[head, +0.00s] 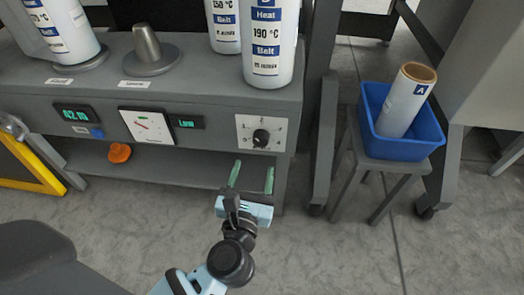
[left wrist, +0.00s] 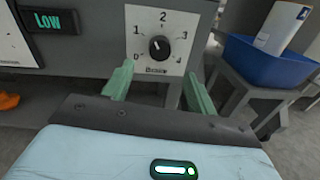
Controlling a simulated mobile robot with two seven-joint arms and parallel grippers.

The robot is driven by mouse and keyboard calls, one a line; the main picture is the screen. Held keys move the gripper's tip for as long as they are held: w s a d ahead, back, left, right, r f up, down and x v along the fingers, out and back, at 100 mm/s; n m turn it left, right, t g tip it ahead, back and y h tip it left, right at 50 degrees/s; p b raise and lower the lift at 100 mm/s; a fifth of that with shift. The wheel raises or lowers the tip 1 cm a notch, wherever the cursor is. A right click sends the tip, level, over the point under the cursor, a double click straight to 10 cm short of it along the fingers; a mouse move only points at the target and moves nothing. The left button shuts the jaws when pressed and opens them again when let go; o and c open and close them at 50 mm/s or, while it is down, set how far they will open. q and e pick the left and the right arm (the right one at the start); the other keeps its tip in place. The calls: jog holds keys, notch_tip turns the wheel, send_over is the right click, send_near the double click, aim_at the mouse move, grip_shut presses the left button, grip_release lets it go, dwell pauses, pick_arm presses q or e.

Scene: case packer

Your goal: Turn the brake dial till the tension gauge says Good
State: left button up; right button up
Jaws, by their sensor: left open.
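The brake dial is a black knob (head: 261,137) on a white numbered plate at the right of the grey machine front. In the left wrist view the knob (left wrist: 159,48) sits among marks 0 to 4, its pointer toward the upper left, near 1. The tension gauge (head: 148,126) has a white face with a red needle. The display beside it (head: 187,123) reads Low, also in the left wrist view (left wrist: 49,21). My left gripper (head: 252,177) is open and empty, below and in front of the dial, apart from it. My right gripper is not in view.
White labelled rolls (head: 268,45) stand on the machine top beside a bare grey spindle (head: 147,50). An orange object (head: 119,153) lies on the lower shelf. A blue bin (head: 403,147) with a roll stands on a stool at right. The floor in front is clear.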

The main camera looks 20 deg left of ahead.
aim_at(260, 142)
pick_arm(q)
jog(key=b+x, duration=0.1)
jog(key=x, duration=0.5)
jog(key=shift+w+a, duration=0.1)
jog(key=shift+w, duration=0.25)
jog(key=shift+w+a, duration=0.15)
jog(key=shift+w, duration=0.35)
jog(key=shift+c, duration=0.8)
jog(key=c, duration=0.8)
jog(key=shift+r+m+p, duration=0.2)
jog(key=shift+m+p, duration=0.1)
jog(key=shift+c, duration=0.2)
jog(key=m+p, duration=0.3)
jog(key=p, duration=0.1)
jog(key=shift+r, duration=0.1)
jog(key=shift+f+m+p, duration=0.2)
jog(key=shift+m+p, duration=0.15)
jog(key=shift+m, duration=0.25)
jog(key=o, duration=1)
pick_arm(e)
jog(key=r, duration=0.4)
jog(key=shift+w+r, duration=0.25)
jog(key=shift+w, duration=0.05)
pick_arm(q)
jog(key=shift+s, duration=0.1)
